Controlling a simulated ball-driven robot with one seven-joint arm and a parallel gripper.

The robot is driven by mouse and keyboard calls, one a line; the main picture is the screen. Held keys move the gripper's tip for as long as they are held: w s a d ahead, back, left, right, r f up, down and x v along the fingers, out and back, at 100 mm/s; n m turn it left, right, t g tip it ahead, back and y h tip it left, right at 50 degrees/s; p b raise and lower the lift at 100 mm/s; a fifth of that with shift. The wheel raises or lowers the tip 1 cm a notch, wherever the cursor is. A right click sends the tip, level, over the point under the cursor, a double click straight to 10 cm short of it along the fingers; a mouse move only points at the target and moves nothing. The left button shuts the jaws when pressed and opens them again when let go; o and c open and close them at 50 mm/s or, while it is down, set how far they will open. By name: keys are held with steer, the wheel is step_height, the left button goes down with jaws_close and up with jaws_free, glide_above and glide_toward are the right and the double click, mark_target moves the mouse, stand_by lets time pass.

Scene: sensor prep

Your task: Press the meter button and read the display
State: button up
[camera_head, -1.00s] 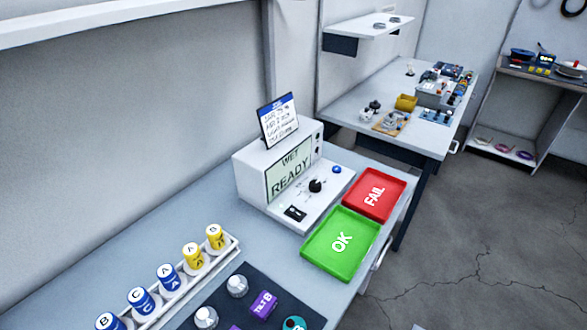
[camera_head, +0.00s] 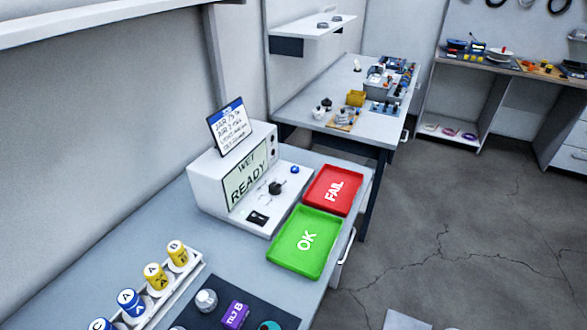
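The white meter box (camera_head: 207,177) stands on the grey bench. Its greenish display (camera_head: 246,175) reads "WET READY". The meter's sloped front panel carries a black knob (camera_head: 276,187), a small blue button (camera_head: 295,170) at the upper right and a black socket piece (camera_head: 257,218) at the lower left. A card with a blue header (camera_head: 230,127) stands on top of the meter; its small handwriting is too blurred to read with certainty. My gripper is not in view.
A green OK tray (camera_head: 281,257) and a red FAIL tray (camera_head: 347,206) lie right of the meter. A rack of lettered yellow and blue jars (camera_head: 177,254) and a dark mat (camera_head: 260,293) with small items are in front. A second workbench (camera_head: 385,125) stands behind; floor is open at right.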

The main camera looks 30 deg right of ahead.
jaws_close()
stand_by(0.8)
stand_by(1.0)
